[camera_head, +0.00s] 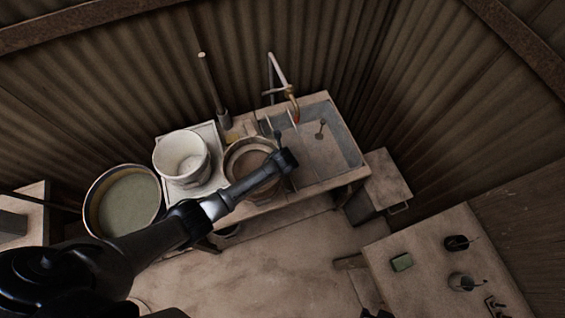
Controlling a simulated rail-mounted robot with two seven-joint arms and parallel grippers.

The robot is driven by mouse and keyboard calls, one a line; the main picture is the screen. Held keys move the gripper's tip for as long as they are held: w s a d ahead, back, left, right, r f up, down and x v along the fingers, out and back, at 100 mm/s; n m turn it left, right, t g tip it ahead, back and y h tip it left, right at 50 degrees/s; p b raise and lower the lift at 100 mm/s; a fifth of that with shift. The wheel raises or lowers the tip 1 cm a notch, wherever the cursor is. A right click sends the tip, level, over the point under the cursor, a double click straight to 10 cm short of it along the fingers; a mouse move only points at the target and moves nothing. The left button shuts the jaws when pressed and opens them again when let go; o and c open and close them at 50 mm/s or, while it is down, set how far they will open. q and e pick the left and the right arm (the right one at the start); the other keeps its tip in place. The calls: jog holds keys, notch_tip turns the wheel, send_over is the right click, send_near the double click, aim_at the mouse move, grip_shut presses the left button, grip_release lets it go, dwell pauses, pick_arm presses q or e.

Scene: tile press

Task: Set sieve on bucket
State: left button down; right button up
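A white bucket (168,163) stands upright on a pale tray left of the sink, its top open. A round, brown-rimmed vessel that looks like the sieve (236,153) sits just right of the bucket, apart from its top. My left arm reaches over its front side, hiding part of it. My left gripper (285,158) is at the right side of this round rim. The fingers are small and dark, so I cannot tell whether they touch or grip the rim. My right gripper is not clearly in view.
A large round tub (125,202) with greenish contents is left of the bucket. The sink (335,150) with a tap (279,75) is at the right. A post (211,85) stands behind the bucket. A table (430,270) with small items is at lower right. Open floor lies between.

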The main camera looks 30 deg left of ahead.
pick_arm(q)
jog(key=shift+a+f, duration=0.1)
jog(key=shift+f, duration=0.05)
jog(key=c, duration=1.1)
grip_release()
jog(key=shift+c, duration=0.2)
jog(key=v, duration=1.3)
jog(key=shift+s+r+p, duration=0.15)
jog(key=shift+r+p, duration=0.15)
jog(key=shift+p, duration=0.1)
